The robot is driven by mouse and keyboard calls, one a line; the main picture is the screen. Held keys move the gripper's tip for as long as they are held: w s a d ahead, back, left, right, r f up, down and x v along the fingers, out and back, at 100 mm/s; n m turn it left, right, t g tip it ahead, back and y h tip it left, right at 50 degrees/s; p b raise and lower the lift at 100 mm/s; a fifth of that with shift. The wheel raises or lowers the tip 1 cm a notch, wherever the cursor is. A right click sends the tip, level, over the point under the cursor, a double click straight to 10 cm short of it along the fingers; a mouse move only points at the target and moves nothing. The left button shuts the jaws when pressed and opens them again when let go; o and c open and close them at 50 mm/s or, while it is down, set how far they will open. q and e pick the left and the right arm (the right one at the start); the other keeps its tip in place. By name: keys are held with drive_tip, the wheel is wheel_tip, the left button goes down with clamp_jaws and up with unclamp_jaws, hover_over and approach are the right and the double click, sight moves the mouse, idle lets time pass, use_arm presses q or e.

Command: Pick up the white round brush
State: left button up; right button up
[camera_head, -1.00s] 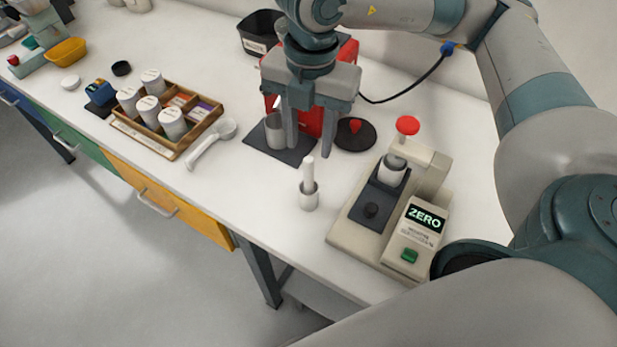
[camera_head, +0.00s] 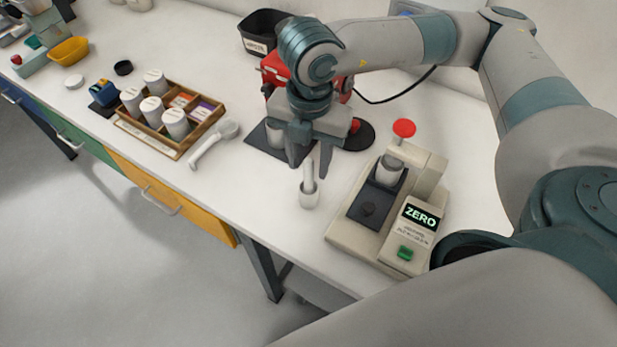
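A white upright piece with a thin handle and a wide round lower end, which looks like the white round brush (camera_head: 309,196), stands on the white bench left of the scale. My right gripper (camera_head: 309,168) is open and points down at the top of its handle. In the picture the handle's top shows between the two fingertips. I cannot tell how far the fingers are around it or whether they touch. My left gripper is out of view.
The beige scale (camera_head: 340,236) reading ZERO stands close on the right. A dark mat (camera_head: 263,146) with a metal cup and a red machine (camera_head: 272,68) are behind the gripper. A white scoop-like tool (camera_head: 207,148) and a wooden tray (camera_head: 170,150) of white jars lie left. The bench's front edge is near.

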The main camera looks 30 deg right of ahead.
sight(309, 183)
drive_tip(key=shift+f, duration=1.15)
clamp_jaws()
